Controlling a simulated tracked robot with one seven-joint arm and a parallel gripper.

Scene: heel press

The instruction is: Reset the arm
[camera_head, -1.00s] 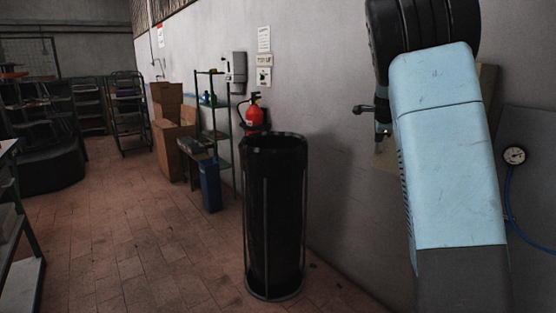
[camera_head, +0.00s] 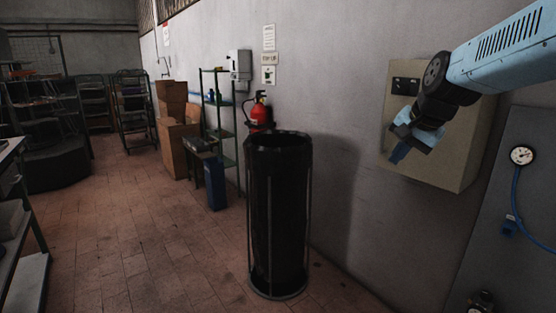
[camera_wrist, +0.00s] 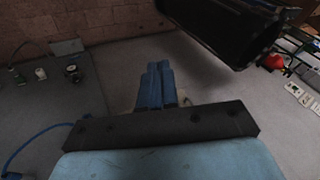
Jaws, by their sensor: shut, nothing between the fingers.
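My arm reaches in from the right edge in the head view, light blue with a black wrist. My gripper (camera_head: 399,150) hangs at its end, in front of the beige wall box, pointing down and left. In the wrist view my gripper (camera_wrist: 158,70) shows as two blue fingers side by side, shut, with nothing between them. I cannot tell how far the fingers are from the box.
A black bin (camera_head: 277,215) stands on the tiled floor left of my gripper. The beige box (camera_head: 455,160) is on the wall behind my arm. A grey panel with a pressure gauge (camera_head: 522,155) is at the right. A red extinguisher (camera_head: 259,111) hangs on the wall.

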